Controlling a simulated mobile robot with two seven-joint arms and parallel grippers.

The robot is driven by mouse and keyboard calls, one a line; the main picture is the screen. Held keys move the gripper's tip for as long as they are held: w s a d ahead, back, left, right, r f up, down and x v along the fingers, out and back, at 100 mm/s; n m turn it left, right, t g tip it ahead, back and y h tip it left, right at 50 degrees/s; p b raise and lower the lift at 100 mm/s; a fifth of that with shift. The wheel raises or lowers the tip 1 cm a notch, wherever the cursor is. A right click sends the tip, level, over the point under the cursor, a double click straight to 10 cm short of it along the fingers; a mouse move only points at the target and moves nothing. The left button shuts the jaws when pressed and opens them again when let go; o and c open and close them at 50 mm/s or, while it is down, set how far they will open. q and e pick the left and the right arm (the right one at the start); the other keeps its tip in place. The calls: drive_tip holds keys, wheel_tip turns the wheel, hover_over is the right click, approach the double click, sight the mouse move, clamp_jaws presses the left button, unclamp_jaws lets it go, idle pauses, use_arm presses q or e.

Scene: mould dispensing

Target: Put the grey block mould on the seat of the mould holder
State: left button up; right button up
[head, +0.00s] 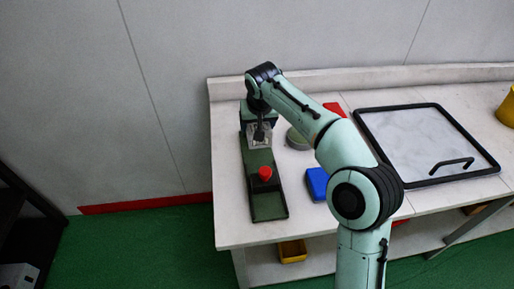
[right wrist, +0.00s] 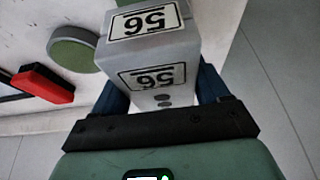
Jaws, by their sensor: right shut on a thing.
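The grey block mould (right wrist: 187,46), with white labels reading 56, is held between the blue fingers of my right gripper (right wrist: 161,85) in the right wrist view. In the head view my right gripper (head: 262,128) is over the far end of a long dark green fixture with a red knob, which looks like the mould holder (head: 268,207). A pale patch by the gripper looks like the mould (head: 256,140). The arm hides much of this end. I cannot tell whether the mould touches the seat. My left gripper is out of view.
A round green-topped disc (head: 297,139), a blue object (head: 317,184) and a red object (head: 335,108) lie right of the fixture. A black-framed panel with a handle (head: 427,139) lies further right. A yellow container (head: 508,108) stands at the right edge.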

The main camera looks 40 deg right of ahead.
drive_tip(key=shift+f+b, duration=0.95)
drive_tip(key=shift+f, duration=2.9)
drive_tip(key=shift+f, duration=0.2)
drive_tip(key=o, duration=1.7)
drive_tip(key=shift+r, duration=0.3)
drive_tip(key=p+v, duration=0.2)
drive_tip(key=v, duration=0.9)
drive_tip(key=shift+s+r, duration=0.25)
drive_tip(key=shift+r, duration=0.05)
drive_tip(key=shift+a+f, duration=0.1)
